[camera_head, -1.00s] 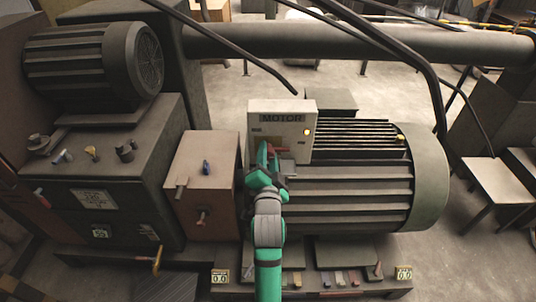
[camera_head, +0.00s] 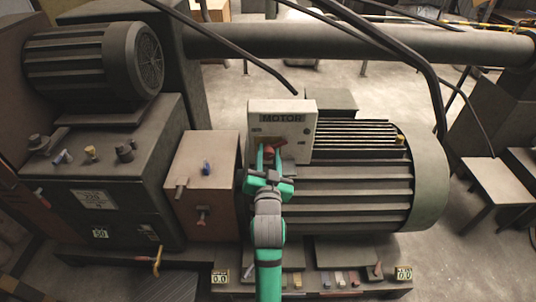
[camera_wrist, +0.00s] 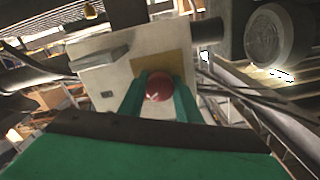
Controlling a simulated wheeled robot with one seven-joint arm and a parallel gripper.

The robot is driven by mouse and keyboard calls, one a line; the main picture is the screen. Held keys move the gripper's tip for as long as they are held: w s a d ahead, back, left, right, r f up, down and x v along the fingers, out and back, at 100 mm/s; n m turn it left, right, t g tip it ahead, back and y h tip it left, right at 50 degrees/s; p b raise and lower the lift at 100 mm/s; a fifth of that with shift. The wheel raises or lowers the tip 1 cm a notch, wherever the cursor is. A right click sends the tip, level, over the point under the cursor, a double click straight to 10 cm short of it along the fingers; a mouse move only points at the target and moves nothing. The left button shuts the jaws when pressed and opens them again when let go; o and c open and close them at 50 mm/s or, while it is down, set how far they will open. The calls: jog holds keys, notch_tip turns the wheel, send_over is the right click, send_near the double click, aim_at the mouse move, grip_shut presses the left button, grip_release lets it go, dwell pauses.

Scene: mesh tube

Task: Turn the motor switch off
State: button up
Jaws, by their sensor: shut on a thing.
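The pale control box (camera_head: 298,107) marked MOTOR is fixed to the large ribbed motor (camera_head: 350,178). Its red switch handle (camera_head: 277,149) sits low on the front face and looks tilted. My gripper (camera_head: 270,154) is at the switch, with one green finger on each side. In the wrist view, the red switch (camera_wrist: 159,85) is between the two fingers, and my gripper (camera_wrist: 163,80) is shut on it. The wrist view also shows the box (camera_wrist: 92,78).
A reddish box (camera_head: 203,160) with small levers stands to the left of the motor. A dark machine (camera_head: 90,205) with knobs is further left. Black cables (camera_head: 240,50) hang above. A stool (camera_head: 497,180) stands on the right.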

jog(key=n, duration=0.6)
jog(key=shift+d, duration=0.1)
jog(key=n, duration=0.5)
jog(key=shift+n, duration=0.4)
jog(key=o, duration=1.1)
jog(key=shift+c, duration=0.2)
jog(key=shift+s, duration=0.15)
jog(key=s, duration=1)
jog(key=shift+s, duration=0.35)
